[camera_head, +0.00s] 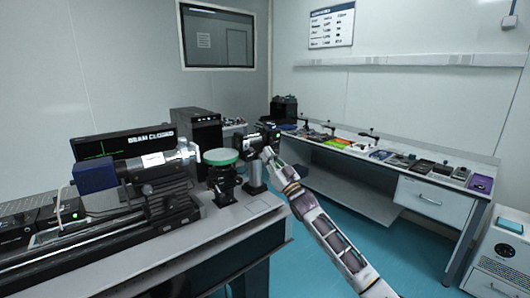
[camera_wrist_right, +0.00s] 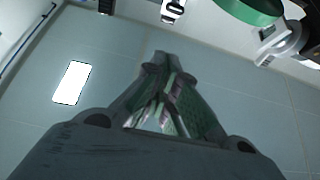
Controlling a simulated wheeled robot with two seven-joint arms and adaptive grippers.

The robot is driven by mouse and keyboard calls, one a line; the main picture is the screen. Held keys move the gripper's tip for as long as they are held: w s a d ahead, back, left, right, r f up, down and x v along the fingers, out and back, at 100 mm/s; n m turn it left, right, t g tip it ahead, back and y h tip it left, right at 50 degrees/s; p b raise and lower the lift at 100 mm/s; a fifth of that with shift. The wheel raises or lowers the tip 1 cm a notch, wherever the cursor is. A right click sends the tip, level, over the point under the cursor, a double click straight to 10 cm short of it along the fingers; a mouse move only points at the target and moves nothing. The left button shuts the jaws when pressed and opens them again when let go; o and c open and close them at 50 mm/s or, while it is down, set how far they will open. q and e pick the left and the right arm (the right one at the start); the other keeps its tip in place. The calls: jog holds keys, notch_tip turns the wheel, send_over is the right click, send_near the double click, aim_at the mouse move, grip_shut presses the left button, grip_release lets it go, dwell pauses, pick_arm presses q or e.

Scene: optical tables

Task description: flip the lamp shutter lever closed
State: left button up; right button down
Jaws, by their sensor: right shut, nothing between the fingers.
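My right gripper (camera_head: 267,153) is shut and empty, at the right end of the optical bench beside a small black post-mounted device (camera_head: 248,146). I cannot tell whether it touches this device. The shut fingers (camera_wrist_right: 165,100) also show in the right wrist view. A silver barrel (camera_head: 160,161) with a blue box (camera_head: 95,177) at its left end lies on the bench rail. The lamp shutter lever cannot be made out clearly in either view. A black monitor (camera_head: 125,143) behind the barrel appears to read "BEAM CLOSED". My left gripper is not in view.
A green-topped round mount (camera_head: 221,157) stands just left of my right gripper. A black tower (camera_head: 196,130) stands behind it. A long side table (camera_head: 420,176) with several small items runs along the right wall. Blue floor (camera_head: 400,240) lies open between the tables.

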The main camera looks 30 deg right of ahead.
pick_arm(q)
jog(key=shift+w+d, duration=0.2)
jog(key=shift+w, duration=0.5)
pick_arm(e)
jog(key=shift+s+d+f, duration=0.1)
jog(key=shift+s+f, duration=0.8)
jog(key=shift+f, duration=0.1)
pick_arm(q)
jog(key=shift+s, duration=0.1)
